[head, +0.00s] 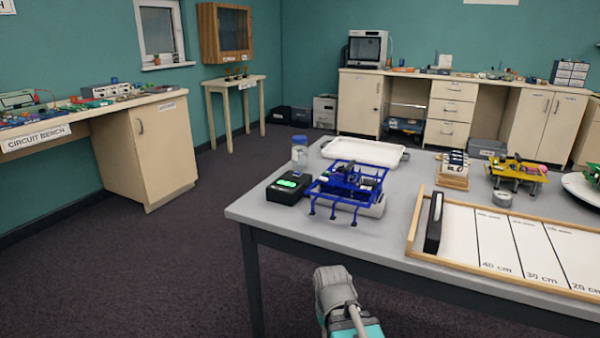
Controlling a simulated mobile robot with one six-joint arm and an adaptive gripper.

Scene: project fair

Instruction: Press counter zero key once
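A small black box with a lit green display (288,187), which looks like the counter, sits near the left edge of the grey table (262,211). Its keys are too small to tell apart, so I cannot make out the zero key. A blue frame-like device (349,187) stands close to its right side. Part of my own arm shows at the bottom middle, in front of the table and below its top. My gripper is not in view.
A clear jar (299,152) stands behind the counter, and a white tray (364,152) lies farther back. A wood-framed distance board (505,245) fills the right front. Floor (150,270) left of the table is clear.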

